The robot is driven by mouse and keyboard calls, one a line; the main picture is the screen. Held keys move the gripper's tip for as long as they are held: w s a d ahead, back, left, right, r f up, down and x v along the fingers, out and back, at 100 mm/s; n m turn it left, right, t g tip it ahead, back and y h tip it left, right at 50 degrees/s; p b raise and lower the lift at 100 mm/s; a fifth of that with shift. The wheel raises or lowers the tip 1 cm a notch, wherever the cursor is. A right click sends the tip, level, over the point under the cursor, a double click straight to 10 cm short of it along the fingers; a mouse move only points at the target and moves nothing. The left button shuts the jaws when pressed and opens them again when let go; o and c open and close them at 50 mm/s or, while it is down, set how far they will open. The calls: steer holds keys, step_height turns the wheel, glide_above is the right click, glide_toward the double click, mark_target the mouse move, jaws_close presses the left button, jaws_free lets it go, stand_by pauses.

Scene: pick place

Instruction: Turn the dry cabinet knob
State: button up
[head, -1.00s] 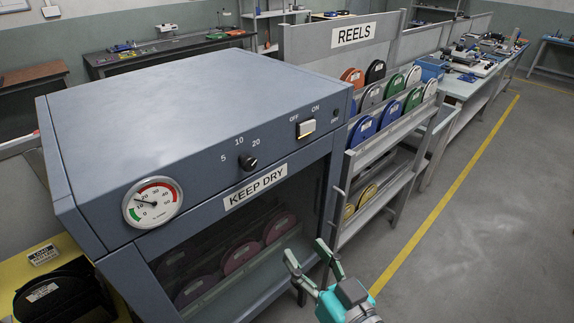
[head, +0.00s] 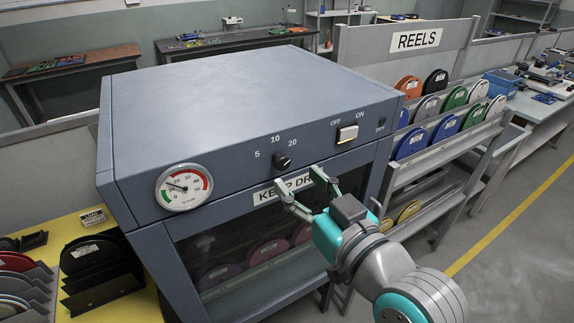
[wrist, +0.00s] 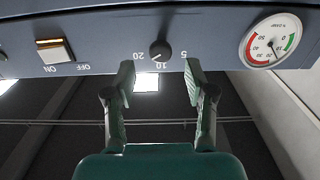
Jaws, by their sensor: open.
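The dry cabinet (head: 250,85) is a blue-grey box with a dark glass front. Its small black knob (head: 282,161) sits on the front panel among the marks 5, 10 and 20. In the wrist view the knob (wrist: 160,50) appears upside down, beyond and between my fingertips. My gripper (head: 300,190) is open and empty, in front of the panel and a little below the knob, over the KEEP DRY label (head: 268,193), which it partly hides. In the wrist view my gripper (wrist: 158,80) shows its two green fingers spread apart, not touching the knob.
A lit rocker switch (head: 347,134) marked OFF and ON is right of the knob. A round gauge (head: 184,187) is to its left. The reel rack (head: 470,150) stands close on the right. A yellow table (head: 110,290) with reels is at the left.

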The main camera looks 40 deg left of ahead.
mark_target(284, 166)
steer(key=shift+x, duration=2.7)
steer(key=shift+c, duration=0.3)
jaws_close()
